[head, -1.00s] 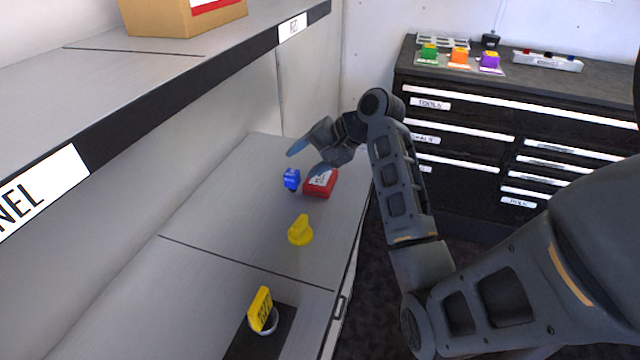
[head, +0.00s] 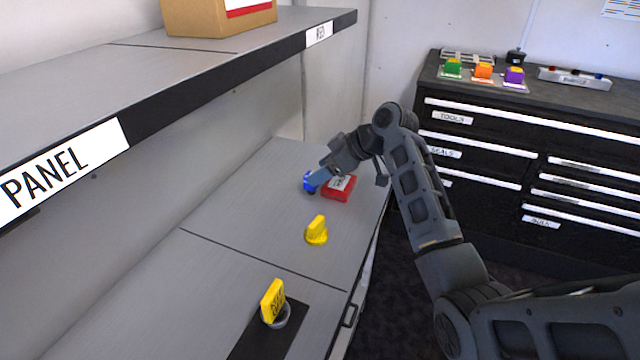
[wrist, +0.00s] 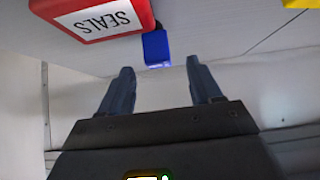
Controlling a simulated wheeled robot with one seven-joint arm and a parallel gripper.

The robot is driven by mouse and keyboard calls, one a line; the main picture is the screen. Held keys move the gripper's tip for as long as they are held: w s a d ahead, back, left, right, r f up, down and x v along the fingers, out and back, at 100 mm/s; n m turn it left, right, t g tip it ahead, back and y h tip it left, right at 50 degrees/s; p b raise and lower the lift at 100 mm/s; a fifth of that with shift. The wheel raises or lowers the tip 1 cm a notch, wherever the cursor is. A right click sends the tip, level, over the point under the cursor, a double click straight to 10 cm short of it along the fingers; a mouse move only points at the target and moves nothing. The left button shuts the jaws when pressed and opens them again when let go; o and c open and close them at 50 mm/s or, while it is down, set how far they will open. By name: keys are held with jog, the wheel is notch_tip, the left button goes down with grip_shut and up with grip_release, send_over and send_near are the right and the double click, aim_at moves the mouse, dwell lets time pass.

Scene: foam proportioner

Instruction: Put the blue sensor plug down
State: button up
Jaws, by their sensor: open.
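The blue sensor plug (head: 309,184) is on the grey bench top at the far end, just left of a red box. In the wrist view the blue plug (wrist: 156,48) lies beyond the fingertips, between their lines and beside the red box. My gripper (wrist: 160,75) is open, with a clear gap between its fingers and nothing held. In the head view my gripper (head: 318,177) is at the plug, and a finger covers part of it. Whether a finger touches the plug cannot be told.
The red box labelled SEALS (head: 338,187) is close beside the plug. A yellow knob-shaped piece (head: 316,230) and a yellow tagged piece (head: 272,301) are nearer on the bench. A shelf (head: 200,95) overhangs the left side. A black drawer cabinet (head: 480,150) stands at right.

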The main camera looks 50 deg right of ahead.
jog(key=shift+p+x, duration=0.6)
jog(key=shift+x, duration=2.75)
jog(key=shift+d, duration=0.1)
jog(key=c, duration=1.2)
